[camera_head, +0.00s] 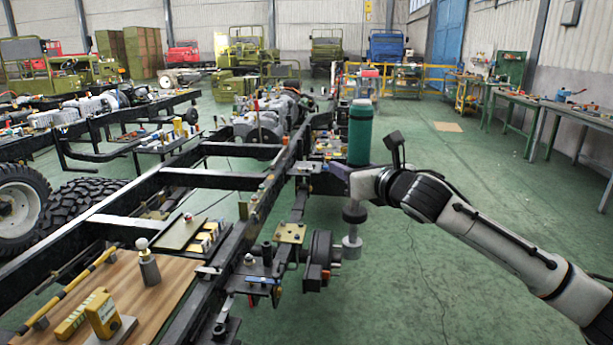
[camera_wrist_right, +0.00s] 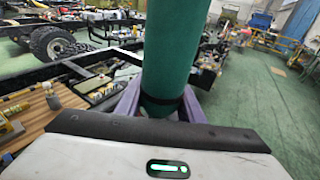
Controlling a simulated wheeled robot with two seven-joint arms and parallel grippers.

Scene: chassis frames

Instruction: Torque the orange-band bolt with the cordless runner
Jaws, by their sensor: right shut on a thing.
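Small bolts and fittings sit along the rail; I cannot single out the orange-band bolt. My left gripper is not in view.
A wooden board (camera_head: 150,290) at lower left holds yellow devices (camera_head: 102,315) and a small grey metal piece (camera_head: 149,268). Workbenches (camera_head: 560,110) stand at right. The green floor right of the chassis is mostly clear.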

